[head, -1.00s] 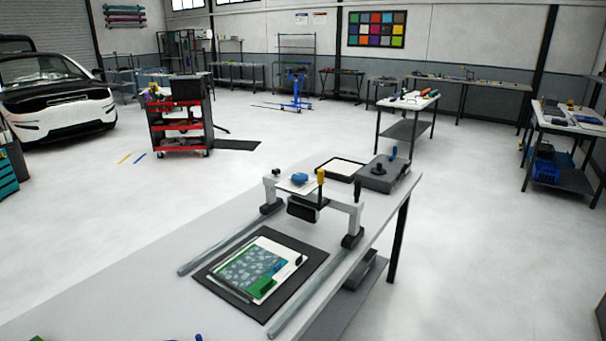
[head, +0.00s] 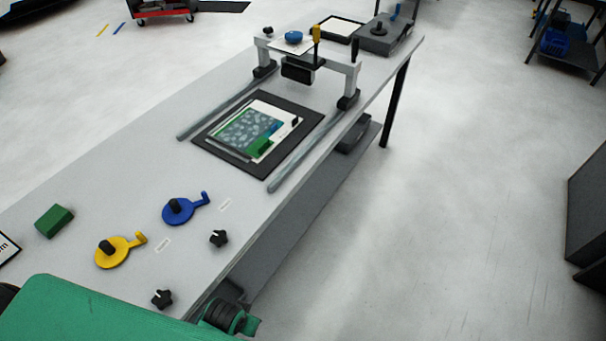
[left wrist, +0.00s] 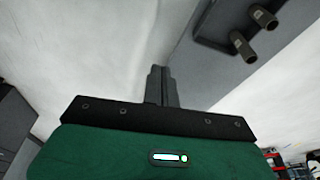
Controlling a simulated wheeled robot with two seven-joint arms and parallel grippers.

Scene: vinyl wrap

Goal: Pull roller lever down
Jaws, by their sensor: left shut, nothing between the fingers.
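The roller gantry (head: 358,70) stands across two grey rails at the far part of the table. A yellow-topped lever (head: 316,34) stands upright at its middle, above a dark roller block (head: 297,70). I take this as the roller lever. A dark knob (head: 355,49) rises at the gantry's right end. My left gripper (left wrist: 160,72) shows in the left wrist view with its fingers shut and empty, over pale floor and away from the lever. My right gripper is in neither current view.
A printed sheet lies on a dark mat (head: 312,113) between the rails (head: 315,150). Nearer are a blue crank (head: 179,211), a yellow crank (head: 112,255), a green block (head: 54,221) and black star knobs (head: 218,238). Open floor lies right of the table (head: 120,170).

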